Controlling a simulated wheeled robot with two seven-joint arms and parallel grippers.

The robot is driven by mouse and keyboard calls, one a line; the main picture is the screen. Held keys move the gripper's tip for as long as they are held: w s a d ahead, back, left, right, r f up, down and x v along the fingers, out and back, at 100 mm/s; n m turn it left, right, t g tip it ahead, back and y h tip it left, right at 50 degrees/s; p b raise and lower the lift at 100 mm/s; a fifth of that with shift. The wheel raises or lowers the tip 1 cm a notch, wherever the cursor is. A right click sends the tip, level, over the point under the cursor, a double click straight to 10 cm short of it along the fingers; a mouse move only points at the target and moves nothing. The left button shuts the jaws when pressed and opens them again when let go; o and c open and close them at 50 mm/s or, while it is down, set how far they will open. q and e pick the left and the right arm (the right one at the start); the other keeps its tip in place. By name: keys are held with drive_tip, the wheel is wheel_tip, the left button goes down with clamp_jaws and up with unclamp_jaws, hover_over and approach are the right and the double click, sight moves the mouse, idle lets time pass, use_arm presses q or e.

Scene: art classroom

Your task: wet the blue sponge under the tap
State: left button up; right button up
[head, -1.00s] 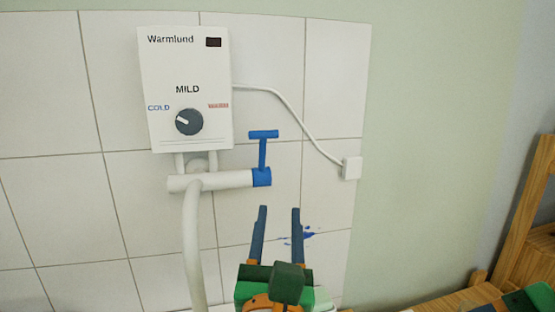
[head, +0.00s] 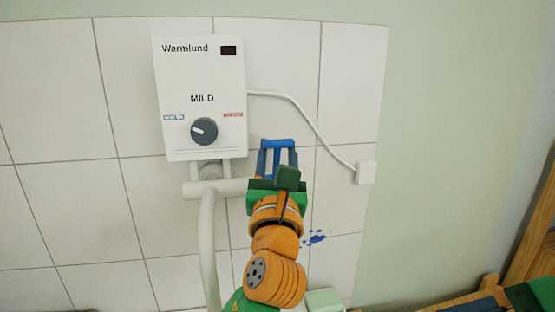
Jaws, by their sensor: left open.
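The tap's blue T-shaped handle (head: 278,143) stands on the right end of the white pipe (head: 205,189) below the water heater. My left gripper (head: 278,156) is open, with its blue fingers on either side of the handle's stem, just below the crossbar. I cannot tell whether they touch it. My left gripper's green body hides the blue valve base. The spout (head: 208,245) hangs down from the pipe, and its end is out of view. What seems to be my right gripper (head: 468,302) shows partly at the bottom right; its jaws are unclear. I see no blue sponge.
The white heater (head: 203,75) has a dial (head: 204,131) and a cable to a wall box (head: 365,173). Blue splashes (head: 315,238) mark the tiles. A pale green object (head: 323,299) lies at the bottom. A wooden frame (head: 535,235) stands at the right.

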use_arm(q)
drive_tip(key=shift+w, duration=0.1)
clamp_jaws()
idle(1.3)
